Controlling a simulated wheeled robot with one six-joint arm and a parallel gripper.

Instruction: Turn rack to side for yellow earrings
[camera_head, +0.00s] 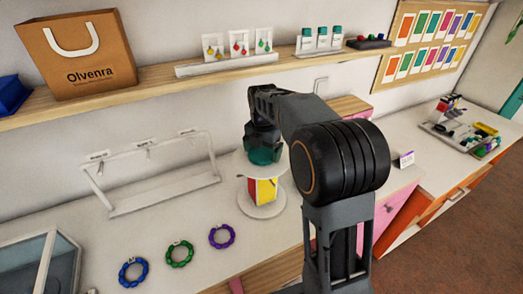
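The rotating rack (262,192) stands on the white counter, with a round white top disc (241,166) and a round white base (262,210). A yellow face and a red face show, meeting at a vertical edge that faces the camera. My gripper (264,155) points down at the top of the rack, around or against a teal, knob-like piece (265,155) above the disc. The fingers are too dark and small to tell whether they close on it. My arm hides what lies right behind the rack. No yellow earrings can be made out on the rack.
Blue (133,272), green (179,254) and purple (222,236) bead bracelets lie at the front left. A white bar stand (165,200) is left of the rack. A shelf (160,80) above holds a paper bag (78,55) and earring cards (237,43). A cluttered tray (460,135) is far right.

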